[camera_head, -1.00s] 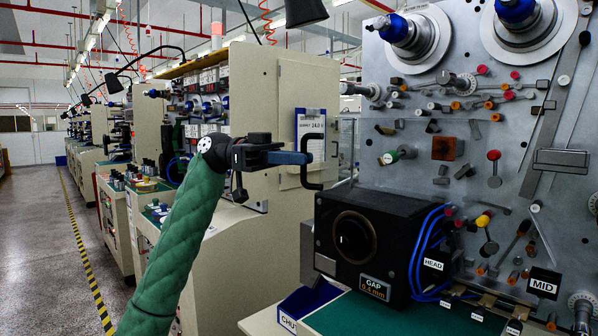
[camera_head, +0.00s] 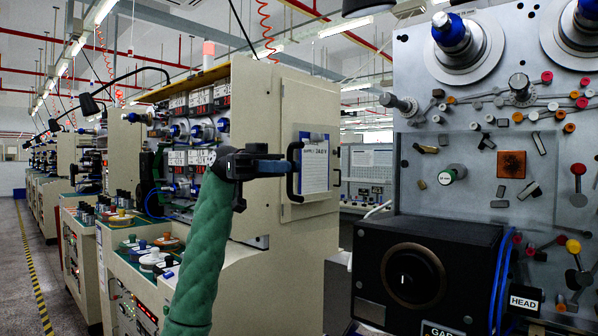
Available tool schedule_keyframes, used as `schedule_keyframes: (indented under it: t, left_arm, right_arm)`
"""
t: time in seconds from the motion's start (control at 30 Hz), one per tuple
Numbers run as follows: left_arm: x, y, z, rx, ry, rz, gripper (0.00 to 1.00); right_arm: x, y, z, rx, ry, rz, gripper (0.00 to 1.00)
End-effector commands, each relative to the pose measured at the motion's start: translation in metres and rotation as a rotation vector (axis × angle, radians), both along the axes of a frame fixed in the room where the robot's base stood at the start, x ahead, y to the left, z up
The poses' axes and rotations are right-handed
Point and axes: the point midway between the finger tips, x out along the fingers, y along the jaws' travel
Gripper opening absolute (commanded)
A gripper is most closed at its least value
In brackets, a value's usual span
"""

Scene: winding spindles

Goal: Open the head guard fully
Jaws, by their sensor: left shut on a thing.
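The head guard shows mainly by its black D-shaped handle (camera_head: 292,187), which stands out left of the winding machine's face; its clear pane is hard to make out. My left gripper (camera_head: 288,165), with blue-grey fingers on a green-sleeved arm, is shut on the handle's upright bar. The fingertips hide part of the bar. The HEAD label (camera_head: 523,302) is on the machine at the lower right. My right gripper is not in view.
A black box with a round dial (camera_head: 413,276) stands below the machine's grey face (camera_head: 470,160), which carries spindles, rollers and pegs. A beige cabinet (camera_head: 260,130) with a clipboard (camera_head: 315,162) stands behind the handle. An aisle with a yellow-black floor line runs along the far left.

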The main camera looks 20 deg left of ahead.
Motion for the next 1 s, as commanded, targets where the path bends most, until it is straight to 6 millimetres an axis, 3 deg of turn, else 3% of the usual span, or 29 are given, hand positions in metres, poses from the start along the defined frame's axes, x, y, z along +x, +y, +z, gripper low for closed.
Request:
schedule_keyframes:
  t: [0.5, 0.53, 0.63, 1.0]
  left_arm:
    - [0.0041, 0.002, -0.0069, 0.009, 0.01, -0.004, 0.0]
    - [0.0041, 0.002, -0.0069, 0.009, 0.01, -0.004, 0.13]
    - [0.0036, 0.0024, -0.0066, 0.008, 0.009, -0.005, 0.32]
    - [0.0015, 0.0043, -0.004, 0.006, 0.005, -0.005, 0.32]
  right_arm:
    - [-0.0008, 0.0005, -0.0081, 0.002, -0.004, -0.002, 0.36]
    - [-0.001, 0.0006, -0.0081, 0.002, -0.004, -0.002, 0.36]
    - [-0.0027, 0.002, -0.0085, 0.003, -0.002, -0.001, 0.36]
    - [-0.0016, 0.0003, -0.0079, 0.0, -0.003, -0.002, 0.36]
